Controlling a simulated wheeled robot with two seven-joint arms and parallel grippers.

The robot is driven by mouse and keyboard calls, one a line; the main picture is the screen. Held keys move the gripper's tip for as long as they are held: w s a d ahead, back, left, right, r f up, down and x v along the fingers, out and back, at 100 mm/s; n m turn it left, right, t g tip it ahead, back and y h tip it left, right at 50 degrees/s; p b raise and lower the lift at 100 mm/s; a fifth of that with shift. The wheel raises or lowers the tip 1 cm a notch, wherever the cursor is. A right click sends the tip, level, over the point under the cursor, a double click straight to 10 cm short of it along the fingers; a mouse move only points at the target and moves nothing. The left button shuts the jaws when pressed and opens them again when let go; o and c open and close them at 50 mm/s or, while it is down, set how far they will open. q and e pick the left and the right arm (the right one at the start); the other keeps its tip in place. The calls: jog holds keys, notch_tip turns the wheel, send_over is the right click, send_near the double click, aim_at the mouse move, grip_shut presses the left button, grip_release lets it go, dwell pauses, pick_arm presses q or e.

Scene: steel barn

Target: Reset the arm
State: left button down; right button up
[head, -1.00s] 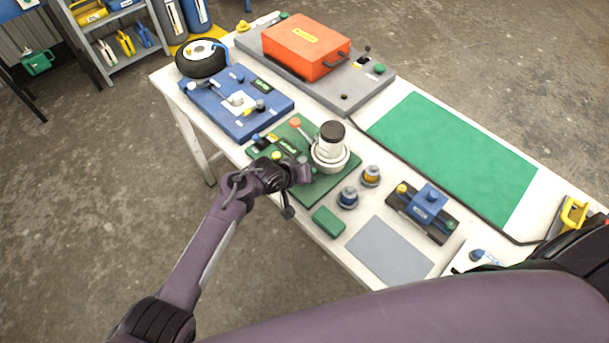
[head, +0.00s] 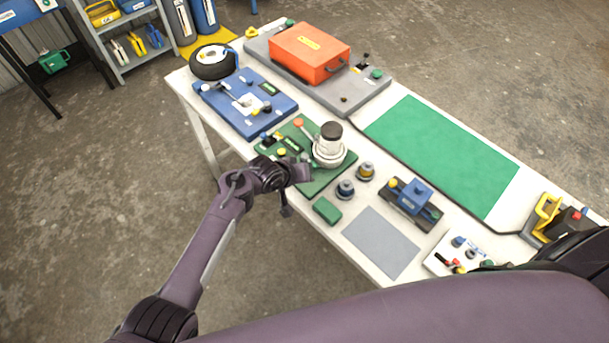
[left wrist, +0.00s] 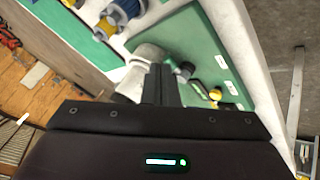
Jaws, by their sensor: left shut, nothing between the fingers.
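My left arm comes in from the left in the head view, and its gripper (head: 303,172) is over the near edge of the green fixture board (head: 322,180). The gripper is shut and empty. In the left wrist view the closed fingers (left wrist: 160,84) point toward the green board (left wrist: 205,50) and a white and grey cylinder (left wrist: 140,70). In the head view this cylinder with a dark cap (head: 329,146) stands upright on the board, just right of the gripper. I cannot tell if the fingers touch anything.
On the white table are a blue fixture (head: 247,103), an orange case (head: 309,52), a black wheel (head: 213,63), two small knobs, a green block (head: 327,210), a blue clamp device (head: 414,200) and a grey mat (head: 381,242). The green mat (head: 440,155) is bare. Open floor lies left.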

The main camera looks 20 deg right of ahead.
pick_arm(q)
jog(key=s+a+f+n+y+b, duration=0.1)
jog(key=s+a+f+b, duration=0.3)
jog(key=f, duration=0.6)
jog(key=s+a+f+y+b, duration=0.1)
jog(key=s+a+f, duration=0.45)
jog(key=f, duration=0.45)
jog(key=s+a+f+n+y+b, duration=0.1)
jog(key=s+a+f+b, duration=0.25)
jog(key=a+f, duration=0.45)
jog(key=s+a+f+g+y+b, duration=0.1)
jog(key=s+a+f+b, duration=0.1)
jog(key=s+a+f, duration=0.4)
jog(key=s+a+f+g+y+b, duration=0.1)
jog(key=s+a+f+b, duration=0.1)
jog(key=s+a+f, duration=0.5)
jog(key=s+a+f+m+g+y+b, duration=0.1)
jog(key=s+a+f, duration=0.6)
jog(key=s, duration=0.9)
jog(key=shift+s+f+y+b, duration=0.35)
jog(key=shift+f+y+b, duration=0.15)
jog(key=shift+f+b, duration=0.05)
pick_arm(e)
notch_tip(320, 180, down, 15)
jog(key=shift+w+a+r, duration=0.2)
jog(key=shift+w, duration=0.1)
pick_arm(q)
jog(key=shift+d, duration=0.1)
pick_arm(e)
jog(key=shift+d, duration=0.1)
